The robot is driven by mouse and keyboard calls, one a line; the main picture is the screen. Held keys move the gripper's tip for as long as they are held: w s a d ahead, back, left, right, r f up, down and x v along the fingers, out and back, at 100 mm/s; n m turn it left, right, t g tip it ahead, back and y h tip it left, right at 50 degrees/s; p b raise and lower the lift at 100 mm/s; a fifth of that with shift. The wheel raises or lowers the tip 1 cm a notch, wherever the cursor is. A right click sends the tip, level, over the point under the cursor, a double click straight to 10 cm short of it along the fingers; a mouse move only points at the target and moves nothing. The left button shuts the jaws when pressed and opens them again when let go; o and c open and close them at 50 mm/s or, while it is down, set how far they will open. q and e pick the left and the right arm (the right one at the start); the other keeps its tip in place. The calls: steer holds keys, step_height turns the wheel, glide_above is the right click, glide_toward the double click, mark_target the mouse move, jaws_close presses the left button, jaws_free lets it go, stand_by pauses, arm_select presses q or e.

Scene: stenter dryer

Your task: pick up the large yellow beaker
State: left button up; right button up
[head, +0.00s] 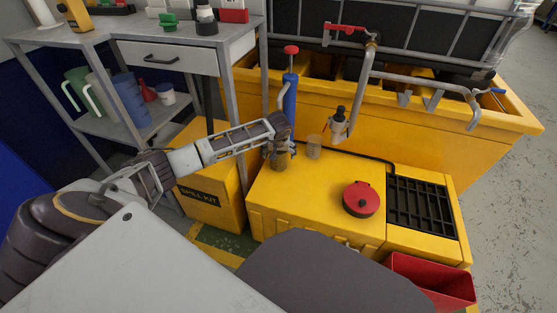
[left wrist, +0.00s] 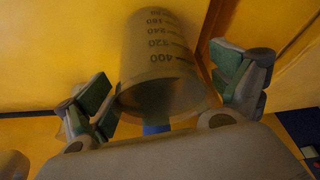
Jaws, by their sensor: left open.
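In the left wrist view my left gripper (left wrist: 165,88) is open, with one finger on each side of the beaker. My right gripper is not in view.
A second clear beaker (head: 314,147) stands close by on the right. A blue cylinder with a red top (head: 290,95) rises just behind. A metal tap pipe (head: 367,80), a red lidded round can (head: 361,199) and a black grate (head: 421,207) are further right. A grey shelf table (head: 190,60) stands left.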

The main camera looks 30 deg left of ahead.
arm_select(q)
steer(key=c, duration=1.5)
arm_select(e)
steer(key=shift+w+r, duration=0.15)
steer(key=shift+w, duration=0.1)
arm_select(q)
steer(key=shift+o, duration=0.2)
steer(key=shift+r, duration=0.15)
steer(key=s+d+r+p, duration=0.3)
steer(key=s+d+p, duration=0.3)
steer(key=s, duration=0.9)
steer(key=shift+d+r, duration=0.15)
steer(key=shift+d, duration=1.65)
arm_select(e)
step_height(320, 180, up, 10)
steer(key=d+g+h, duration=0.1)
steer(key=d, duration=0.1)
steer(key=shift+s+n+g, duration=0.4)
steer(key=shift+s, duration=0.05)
arm_select(q)
steer(key=shift+s, duration=0.1)
